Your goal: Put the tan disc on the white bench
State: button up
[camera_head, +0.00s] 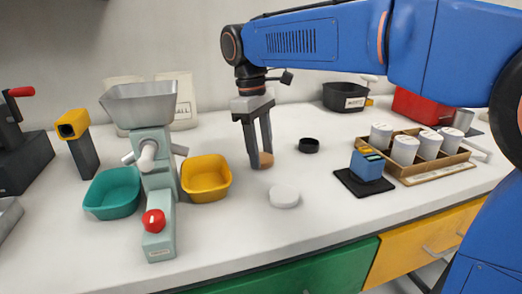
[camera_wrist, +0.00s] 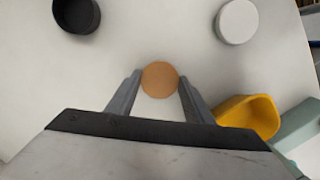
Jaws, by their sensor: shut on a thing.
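The tan disc (camera_wrist: 160,79) is between the two fingertips of my gripper (camera_wrist: 160,88) in the wrist view. In the head view the disc (camera_head: 265,159) shows at the lower end of the fingers of my gripper (camera_head: 262,158), which is shut on it. The fingers point down at the white bench (camera_head: 330,205). The disc is at or just above the bench top; I cannot tell whether it touches.
A white disc (camera_head: 284,196) lies in front of my gripper and a black round dish (camera_head: 308,145) to its right. A yellow bin (camera_head: 206,178), a teal bin (camera_head: 112,193) and a hopper machine (camera_head: 150,150) stand left. A wooden tray (camera_head: 408,171) with white cups stands right.

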jog(key=o, duration=1.1)
jog(key=shift+f, duration=0.1)
jog(key=shift+c, duration=0.2)
notch_tip(320, 180, up, 12)
jog(key=a, duration=0.1)
jog(key=shift+w+a, duration=0.25)
jog(key=shift+w, duration=0.2)
